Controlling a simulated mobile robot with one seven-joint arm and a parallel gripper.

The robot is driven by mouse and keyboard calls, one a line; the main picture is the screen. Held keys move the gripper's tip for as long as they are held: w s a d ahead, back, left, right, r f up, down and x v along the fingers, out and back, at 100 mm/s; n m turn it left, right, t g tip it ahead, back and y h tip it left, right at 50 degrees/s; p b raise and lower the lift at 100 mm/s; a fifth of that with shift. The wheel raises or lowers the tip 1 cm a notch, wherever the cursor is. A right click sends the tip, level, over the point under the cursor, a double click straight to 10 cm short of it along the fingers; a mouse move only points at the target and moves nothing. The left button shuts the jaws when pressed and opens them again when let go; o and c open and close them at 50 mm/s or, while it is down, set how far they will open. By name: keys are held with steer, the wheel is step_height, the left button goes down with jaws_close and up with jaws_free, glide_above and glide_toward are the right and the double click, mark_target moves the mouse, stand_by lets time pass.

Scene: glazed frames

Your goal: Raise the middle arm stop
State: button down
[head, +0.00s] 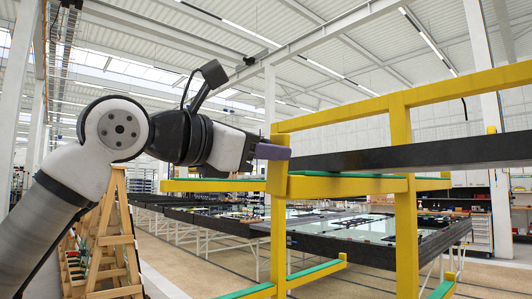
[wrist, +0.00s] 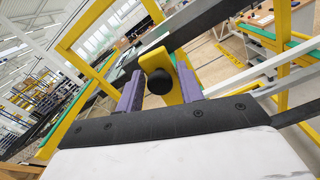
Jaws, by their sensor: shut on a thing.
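The yellow rack (head: 402,130) has level arms, and the middle arm (head: 345,187) has a green top strip. At its left end is a yellow upright piece (head: 278,178), which seems to be the arm stop. In the wrist view the stop is a yellow plate (wrist: 183,92) with a round black knob (wrist: 159,81). My gripper (head: 272,151) is at this end of the arm, and its purple fingers (wrist: 158,88) lie on either side of the plate, shut on it. The exact contact is partly hidden by the knob and fingers.
A long black beam (head: 420,153) lies just above the middle arm, right of my gripper. A lower arm (head: 315,273) juts out below. Glass-topped tables (head: 375,228) stand behind the rack, and a wooden trestle (head: 115,240) stands at left.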

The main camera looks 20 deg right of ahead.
steer(key=shift+w+a+r+n, duration=0.2)
steer(key=shift+w+n, duration=0.05)
steer(key=shift+n, duration=0.25)
steer(key=shift+w+f, duration=0.1)
steer(key=shift+w, duration=0.1)
steer(key=c, duration=1.3)
jaws_free()
steer(key=shift+o, duration=0.6)
steer(key=shift+a+f, duration=0.1)
steer(key=shift+s, duration=0.1)
